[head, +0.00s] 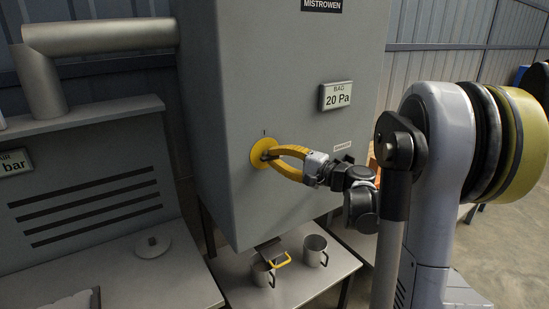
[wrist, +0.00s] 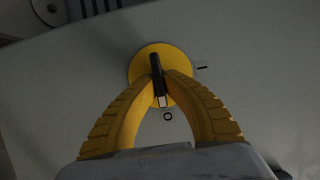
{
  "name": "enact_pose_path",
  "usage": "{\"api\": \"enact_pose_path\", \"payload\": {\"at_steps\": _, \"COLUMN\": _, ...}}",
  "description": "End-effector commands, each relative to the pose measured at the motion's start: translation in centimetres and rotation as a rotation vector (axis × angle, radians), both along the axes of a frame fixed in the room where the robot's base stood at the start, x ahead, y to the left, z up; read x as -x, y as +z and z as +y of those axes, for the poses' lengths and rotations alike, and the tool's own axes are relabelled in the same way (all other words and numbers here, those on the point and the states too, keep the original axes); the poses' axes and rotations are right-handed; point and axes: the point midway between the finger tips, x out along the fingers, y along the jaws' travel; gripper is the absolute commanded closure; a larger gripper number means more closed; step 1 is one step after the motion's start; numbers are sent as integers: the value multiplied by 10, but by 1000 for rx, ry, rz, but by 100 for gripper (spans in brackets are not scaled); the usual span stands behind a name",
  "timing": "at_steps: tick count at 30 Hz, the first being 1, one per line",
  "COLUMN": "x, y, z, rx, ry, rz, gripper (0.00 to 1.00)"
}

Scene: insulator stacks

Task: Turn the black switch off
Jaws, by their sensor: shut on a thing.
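The black switch (wrist: 156,70) is a narrow bar on a round yellow plate (wrist: 137,66), seen in the wrist view. Its pale-tipped end lies near the "O" mark; the "I" mark is to the right of the plate. My gripper (wrist: 160,80) has its two yellow fingers closed on the bar from both sides. In the head view the yellow plate (head: 257,158) is on the front of a grey cabinet, and my gripper (head: 269,153) reaches it from the right. The switch is mostly hidden by the fingers there.
The grey cabinet (head: 225,90) carries a "20 Pa" display (head: 337,96) right of the switch. A slotted grey unit (head: 80,165) is at left.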

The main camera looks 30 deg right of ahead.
Motion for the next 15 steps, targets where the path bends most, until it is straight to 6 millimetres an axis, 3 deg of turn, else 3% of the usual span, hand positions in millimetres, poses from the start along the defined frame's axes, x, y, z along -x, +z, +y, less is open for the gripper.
{"api": "enact_pose_path", "payload": {"at_steps": 6, "x": 0, "y": 0, "z": 0, "rx": 0, "ry": 1, "rz": 0, "gripper": 100}}
{"api": "enact_pose_path", "payload": {"at_steps": 7, "x": 0, "y": 0, "z": 0, "rx": 0, "ry": 1, "rz": 0, "gripper": 82}}
{"api": "enact_pose_path", "payload": {"at_steps": 9, "x": 0, "y": 0, "z": 0, "rx": 0, "ry": 1, "rz": 0, "gripper": 68}}
{"api": "enact_pose_path", "payload": {"at_steps": 15, "x": 0, "y": 0, "z": 0, "rx": 1, "ry": 0, "rz": 0, "gripper": 68}}
